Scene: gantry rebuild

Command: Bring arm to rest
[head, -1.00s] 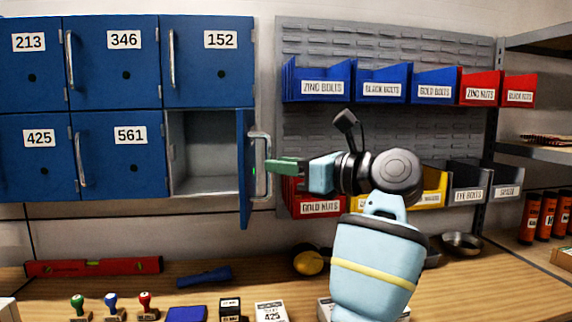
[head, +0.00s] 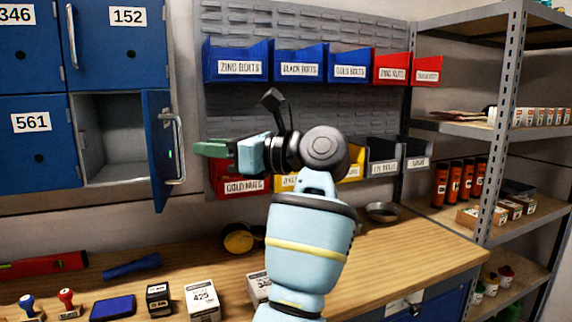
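My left arm rises from the bottom middle of the head view. Its gripper (head: 212,149) has green fingers pointing left, in front of the bolt-bin wall. The fingers are seen from the side, so I cannot tell whether they are apart. Nothing is visible in them. An open blue locker door (head: 160,150) with a metal handle (head: 178,150) is just left of the fingertips, with a small gap between. The grey compartment (head: 110,135) behind the door looks empty. My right gripper is not in view.
A wooden workbench (head: 400,254) runs below, with a red level (head: 45,264), stamps, a blue pad (head: 112,308) and small boxes. Blue and red bins (head: 238,62) hang behind the arm. Metal shelves (head: 510,120) stand at right.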

